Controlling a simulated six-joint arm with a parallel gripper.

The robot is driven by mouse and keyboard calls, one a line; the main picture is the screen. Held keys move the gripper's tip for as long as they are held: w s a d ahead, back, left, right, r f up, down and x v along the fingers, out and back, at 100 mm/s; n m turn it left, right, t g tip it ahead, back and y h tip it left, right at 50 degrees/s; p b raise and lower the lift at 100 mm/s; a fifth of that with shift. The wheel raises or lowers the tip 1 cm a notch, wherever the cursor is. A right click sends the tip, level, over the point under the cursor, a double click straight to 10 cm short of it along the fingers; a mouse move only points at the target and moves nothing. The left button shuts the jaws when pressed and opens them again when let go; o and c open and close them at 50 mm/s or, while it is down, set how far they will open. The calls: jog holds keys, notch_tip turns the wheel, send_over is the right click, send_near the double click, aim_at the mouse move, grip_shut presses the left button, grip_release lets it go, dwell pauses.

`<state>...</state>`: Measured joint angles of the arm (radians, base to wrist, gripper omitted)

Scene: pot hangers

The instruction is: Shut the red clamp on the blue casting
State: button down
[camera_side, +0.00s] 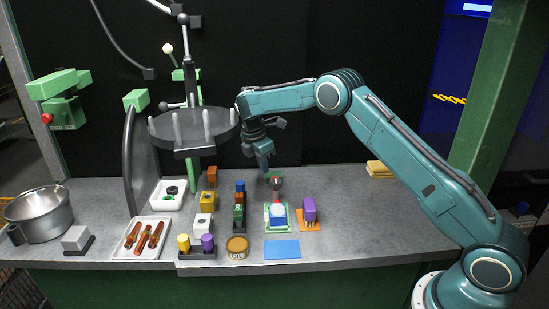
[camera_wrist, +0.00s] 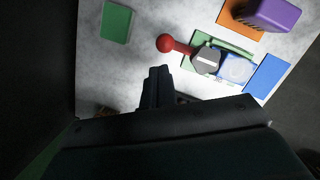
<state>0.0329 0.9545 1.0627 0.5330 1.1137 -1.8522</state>
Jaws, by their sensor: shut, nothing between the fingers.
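The blue casting (camera_side: 279,222) sits on a green base (camera_side: 267,228) near the front of the bench; its round top looks pale. It also shows in the wrist view (camera_wrist: 236,68). The red clamp (camera_side: 276,184) rises at the back of that base. In the wrist view its red ball-ended handle (camera_wrist: 167,43) points left from a dark round part beside the casting. I cannot tell whether the clamp presses on the casting. My gripper (camera_side: 266,168) is shut and empty, above and behind the clamp. In the wrist view its fingertips (camera_wrist: 160,72) are apart from the handle, below it in the picture.
A purple block (camera_side: 309,209) on an orange plate stands close to the right of the base. Colored blocks (camera_side: 239,214) stand to its left. A blue mat (camera_side: 282,250) lies in front. A grey pronged rack (camera_side: 195,130) is left of my gripper. The bench at right is mostly clear.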

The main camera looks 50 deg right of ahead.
jog(key=shift+v, duration=2.05)
jog(key=shift+a+r, duration=0.1)
jog(key=s+a+r+m+t, duration=0.3)
jog(key=s+r+m, duration=0.4)
jog(key=s+r, duration=1.1)
jog(key=s+a+f+m+t+y, duration=0.1)
jog(key=s+m, duration=0.3)
jog(key=s, duration=0.7)
jog(key=s+a+f+m+t+y, duration=0.1)
jog(key=s+a+m, duration=0.3)
jog(key=s, duration=0.8)
jog(key=shift+s+a+f+t+y, duration=0.2)
jog(key=shift+s+f+t+y, duration=0.1)
jog(key=shift+t, duration=0.3)
